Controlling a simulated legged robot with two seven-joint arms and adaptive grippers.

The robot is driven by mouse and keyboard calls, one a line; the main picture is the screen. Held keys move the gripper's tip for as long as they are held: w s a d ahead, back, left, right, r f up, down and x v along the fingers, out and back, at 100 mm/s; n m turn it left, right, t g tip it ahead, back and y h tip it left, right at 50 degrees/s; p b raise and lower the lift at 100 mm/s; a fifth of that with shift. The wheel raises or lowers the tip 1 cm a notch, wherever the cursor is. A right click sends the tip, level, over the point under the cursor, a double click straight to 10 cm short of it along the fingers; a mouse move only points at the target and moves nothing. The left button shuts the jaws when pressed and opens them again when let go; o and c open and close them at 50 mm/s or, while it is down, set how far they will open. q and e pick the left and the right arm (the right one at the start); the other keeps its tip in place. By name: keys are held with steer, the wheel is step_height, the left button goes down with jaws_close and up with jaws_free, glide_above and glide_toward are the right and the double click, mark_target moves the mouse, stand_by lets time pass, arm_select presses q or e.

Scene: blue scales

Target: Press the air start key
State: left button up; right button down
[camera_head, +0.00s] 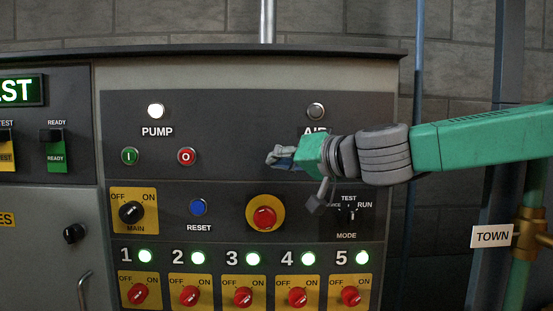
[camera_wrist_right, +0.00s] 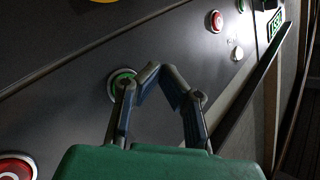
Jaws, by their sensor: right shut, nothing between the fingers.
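The control panel has an AIR label (camera_head: 314,131), partly covered by my right gripper and wrist, with an unlit lamp (camera_head: 316,111) above it. The air start key, a round green button (camera_wrist_right: 121,82), shows in the right wrist view, partly behind one finger. It is hidden by my arm in the head view. My right gripper (camera_head: 277,157) is shut and empty in front of the panel, left of the AIR label. Its fingertips (camera_wrist_right: 160,75) appear beside the green key in the wrist view; I cannot tell whether they touch the panel. My left gripper is out of view.
A red button (camera_wrist_right: 15,168) sits at the wrist view's lower left. The pump side has a lit white lamp (camera_head: 156,111), a green button (camera_head: 130,156) and a red button (camera_head: 186,156). A red emergency knob (camera_head: 264,218) and mode switch (camera_head: 347,212) lie below my gripper and wrist.

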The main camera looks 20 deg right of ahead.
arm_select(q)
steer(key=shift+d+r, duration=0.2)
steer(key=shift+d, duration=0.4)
arm_select(e)
steer(key=shift+s+d, duration=0.1)
steer(key=shift+d, duration=0.5)
stand_by(2.0)
